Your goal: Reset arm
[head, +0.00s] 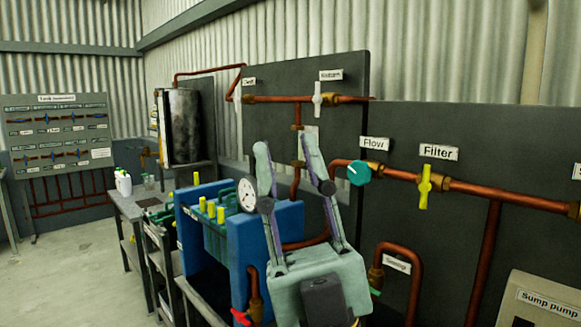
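My gripper (286,148) stands in the middle of the head view, pointing upward, with its pale green palm below. Its two fingers are spread apart with nothing between them, so it is open and empty. It shows in front of the dark pipe panel and the blue machine frame (242,245), and hides parts of both. The teal Flow knob (358,172) is just right of the right finger in the picture. I cannot tell how far the gripper is from the panel.
A yellow Filter valve handle (425,186) sits on a copper pipe (487,191) at right. A white valve handle (317,98) is above the gripper. A round gauge (247,194) is left of it. A grey bench (128,205) stands further left; the floor (70,270) there is clear.

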